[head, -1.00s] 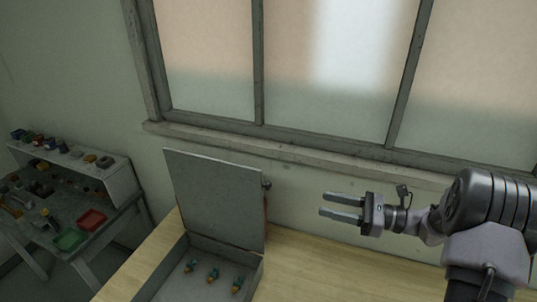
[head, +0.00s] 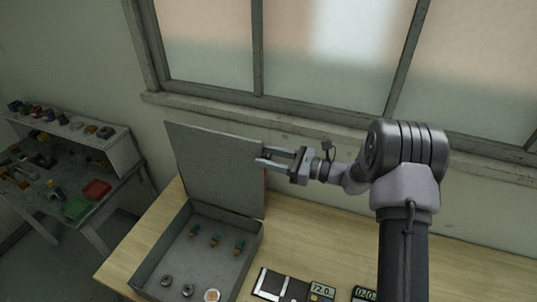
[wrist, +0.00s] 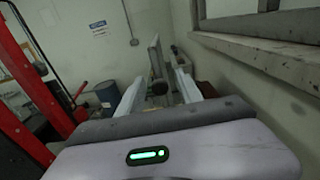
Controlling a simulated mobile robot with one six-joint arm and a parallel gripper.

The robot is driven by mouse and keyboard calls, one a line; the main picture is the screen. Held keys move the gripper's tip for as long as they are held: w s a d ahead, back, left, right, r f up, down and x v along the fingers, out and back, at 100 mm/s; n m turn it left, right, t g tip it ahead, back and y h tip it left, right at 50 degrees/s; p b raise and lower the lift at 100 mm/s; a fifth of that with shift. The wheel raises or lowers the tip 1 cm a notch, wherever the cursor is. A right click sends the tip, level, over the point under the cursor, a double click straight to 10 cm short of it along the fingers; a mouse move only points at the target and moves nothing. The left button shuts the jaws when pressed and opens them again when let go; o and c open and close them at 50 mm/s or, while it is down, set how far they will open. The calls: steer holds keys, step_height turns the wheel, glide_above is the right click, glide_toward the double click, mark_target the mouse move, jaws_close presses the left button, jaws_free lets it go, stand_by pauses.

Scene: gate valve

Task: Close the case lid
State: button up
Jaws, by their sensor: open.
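The grey case (head: 150,262) stands on the wooden bench with its lid (head: 210,175) raised almost upright at the back. My gripper (head: 261,156) is open and empty, level with the upper right edge of the lid, its fingers pointing left. In the head view the fingertips overlap that edge; touching or apart cannot be told. In the wrist view the lid (wrist: 155,54) shows nearly edge-on, in line with the gap between the fingers (wrist: 160,97). A dark round knob (wrist: 159,87) shows there too.
Digital displays (head: 322,291) and a black-and-white item (head: 268,284) lie on the bench (head: 310,240). The window sill (head: 300,126) runs behind. A side table (head: 85,205) stands left.

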jaws_close()
stand_by(1.4)
